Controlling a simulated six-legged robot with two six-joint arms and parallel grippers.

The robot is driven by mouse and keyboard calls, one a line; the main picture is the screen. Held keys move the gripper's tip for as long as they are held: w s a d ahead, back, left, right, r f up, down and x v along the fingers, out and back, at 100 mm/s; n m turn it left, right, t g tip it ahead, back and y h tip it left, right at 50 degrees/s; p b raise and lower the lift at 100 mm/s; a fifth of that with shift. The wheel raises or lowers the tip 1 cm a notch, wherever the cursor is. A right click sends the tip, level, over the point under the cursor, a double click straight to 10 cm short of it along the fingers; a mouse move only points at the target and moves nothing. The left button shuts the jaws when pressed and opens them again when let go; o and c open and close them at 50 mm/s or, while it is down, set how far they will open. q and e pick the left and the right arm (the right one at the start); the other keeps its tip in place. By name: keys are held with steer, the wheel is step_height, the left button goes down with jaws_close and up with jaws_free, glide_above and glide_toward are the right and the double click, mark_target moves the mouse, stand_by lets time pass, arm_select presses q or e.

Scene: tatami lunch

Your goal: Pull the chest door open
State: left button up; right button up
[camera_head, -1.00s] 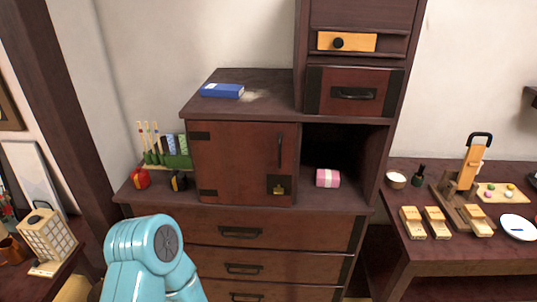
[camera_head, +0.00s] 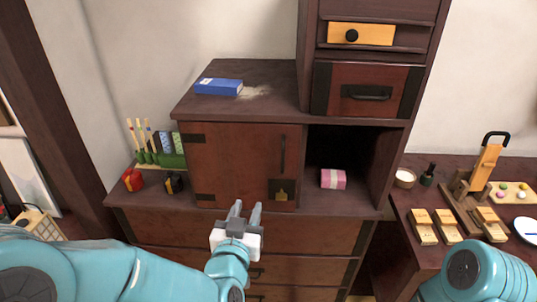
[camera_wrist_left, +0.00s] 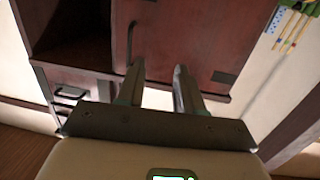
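The chest door (camera_head: 235,160) is a reddish-brown panel, shut flush in the cabinet. It has black hinge plates on its left, a dark vertical handle (camera_head: 283,153) near its right edge and a brass-and-black lock plate (camera_head: 281,190) below. In the left wrist view the door (camera_wrist_left: 200,35) is ahead of the fingers, with the handle (camera_wrist_left: 130,42) beyond the left finger. My left gripper (camera_head: 246,208) is open and empty, in front of the door's lower edge, below and left of the handle. My right gripper is out of view; only part of my right arm shows at lower right.
An open cubby right of the door holds a pink box (camera_head: 333,179). A blue box (camera_head: 218,87) lies on top. A red item (camera_head: 132,179) and green-based sticks stand left on the ledge. Drawers are below; a side table (camera_head: 405,205) with wooden items is at right.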

arm_select(q)
steer(key=s+d+r+m+h, duration=0.1)
steer(key=s+d+r+h, duration=0.1)
steer(key=d+r, duration=0.25)
steer(key=p, duration=0.4)
glide_toward(282, 157)
steer(key=shift+t, duration=0.3)
steer(key=x, duration=0.7)
steer(key=shift+w+d+f, duration=0.1)
steer(key=shift+w+d, duration=0.2)
steer(key=shift+w, duration=0.7)
steer(key=shift+c, duration=0.3)
steer(key=shift+s, duration=0.1)
jaws_close()
